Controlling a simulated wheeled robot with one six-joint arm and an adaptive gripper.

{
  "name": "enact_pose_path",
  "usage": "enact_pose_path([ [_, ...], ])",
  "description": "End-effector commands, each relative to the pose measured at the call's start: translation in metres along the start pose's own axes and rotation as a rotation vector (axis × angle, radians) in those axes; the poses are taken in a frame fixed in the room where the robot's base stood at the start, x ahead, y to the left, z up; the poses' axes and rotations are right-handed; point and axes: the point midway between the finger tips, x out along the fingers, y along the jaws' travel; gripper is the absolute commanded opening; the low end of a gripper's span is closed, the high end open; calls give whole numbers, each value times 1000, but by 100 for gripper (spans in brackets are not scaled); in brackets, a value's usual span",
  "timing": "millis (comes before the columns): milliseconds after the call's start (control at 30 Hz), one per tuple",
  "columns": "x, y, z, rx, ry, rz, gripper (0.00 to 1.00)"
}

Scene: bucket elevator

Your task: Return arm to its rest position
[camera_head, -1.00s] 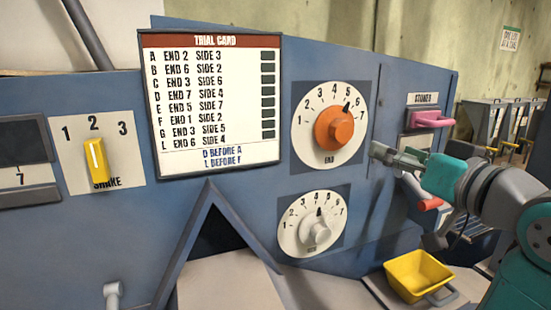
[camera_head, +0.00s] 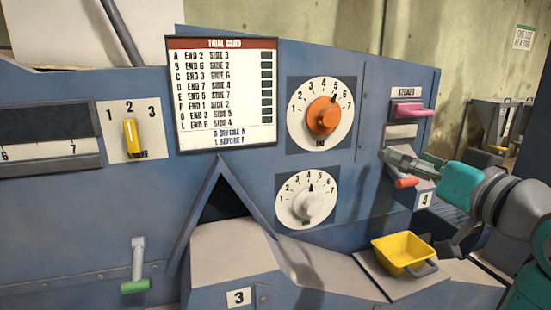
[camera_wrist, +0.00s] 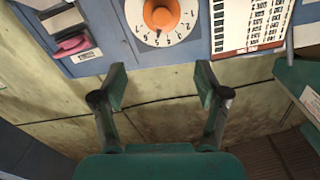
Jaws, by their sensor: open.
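My gripper (camera_head: 392,157) is at the right in the head view, in front of the panel's right part, just below the pink handle. In the wrist view my gripper (camera_wrist: 161,92) has its two fingers wide apart with nothing between them. My arm reaches in from the right edge of the head view, and the lower arm runs out of frame. Beyond the fingers, the wrist view shows the orange END dial (camera_wrist: 160,14) and the trial card (camera_wrist: 246,24) at its top edge.
The blue machine panel holds the orange knob (camera_head: 322,116), a white knob (camera_head: 307,206), a yellow shake lever (camera_head: 131,136) and a pink handle (camera_head: 408,108). A yellow scoop (camera_head: 402,251) sits on a ledge below my arm. A green-tipped lever (camera_head: 136,286) hangs lower left.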

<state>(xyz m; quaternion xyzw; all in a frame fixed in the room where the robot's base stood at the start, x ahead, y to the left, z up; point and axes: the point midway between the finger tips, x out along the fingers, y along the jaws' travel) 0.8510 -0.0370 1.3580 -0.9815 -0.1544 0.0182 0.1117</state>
Motion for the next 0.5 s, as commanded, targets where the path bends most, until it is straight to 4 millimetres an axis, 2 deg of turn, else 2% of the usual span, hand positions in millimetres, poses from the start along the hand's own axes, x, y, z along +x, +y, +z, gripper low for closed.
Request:
enact_pose_path([
  [267,6,8,26,32,4,11,74],
  [500,12,19,64,74,7,29,74],
])
